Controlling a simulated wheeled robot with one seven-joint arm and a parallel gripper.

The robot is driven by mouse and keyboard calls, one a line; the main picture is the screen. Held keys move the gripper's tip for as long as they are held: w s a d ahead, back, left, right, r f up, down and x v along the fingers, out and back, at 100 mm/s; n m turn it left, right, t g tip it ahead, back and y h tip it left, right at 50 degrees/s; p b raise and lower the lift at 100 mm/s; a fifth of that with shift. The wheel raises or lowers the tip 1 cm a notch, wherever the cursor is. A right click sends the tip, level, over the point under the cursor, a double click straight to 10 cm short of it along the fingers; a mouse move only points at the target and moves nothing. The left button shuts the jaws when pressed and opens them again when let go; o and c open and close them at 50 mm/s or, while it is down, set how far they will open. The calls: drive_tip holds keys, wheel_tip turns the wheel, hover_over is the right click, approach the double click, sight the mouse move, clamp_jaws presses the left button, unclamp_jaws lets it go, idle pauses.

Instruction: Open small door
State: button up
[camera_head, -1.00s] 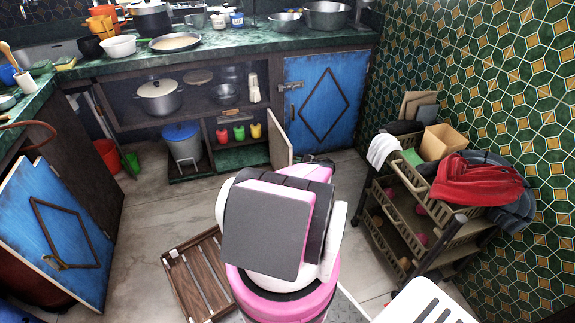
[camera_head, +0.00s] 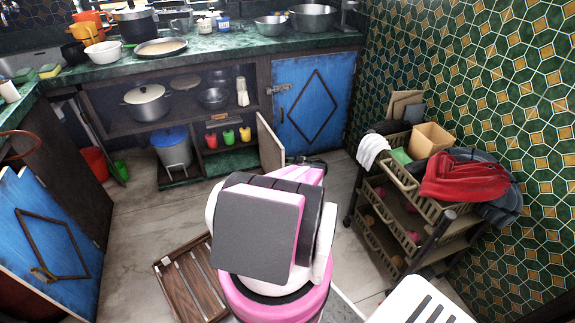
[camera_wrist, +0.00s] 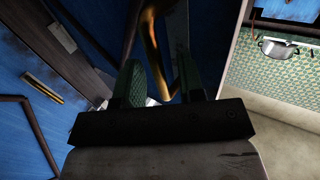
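The small door (camera_head: 270,143) stands ajar on the low cabinet under the counter, its pale edge and inner side showing in the head view. My gripper (camera_wrist: 158,88) is low beside it, mostly hidden behind my arm in the head view. In the wrist view its two fingers are apart, with a curved brass handle (camera_wrist: 150,42) between them in front of a blue panel. I cannot tell whether a finger touches the handle. A pale panel edge (camera_wrist: 232,50) runs just right of the fingers.
A larger blue door (camera_head: 312,103) is shut to the right. A rolling cart (camera_head: 415,205) with cloths stands farther right. A wooden crate (camera_head: 190,281) lies on the floor to the left. An open blue door (camera_head: 45,236) juts out at far left.

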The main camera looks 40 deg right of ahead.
drive_tip(key=v, duration=1)
drive_tip(key=shift+s+d, duration=0.2)
drive_tip(key=shift+s, duration=0.05)
drive_tip(key=shift+w+r, duration=0.1)
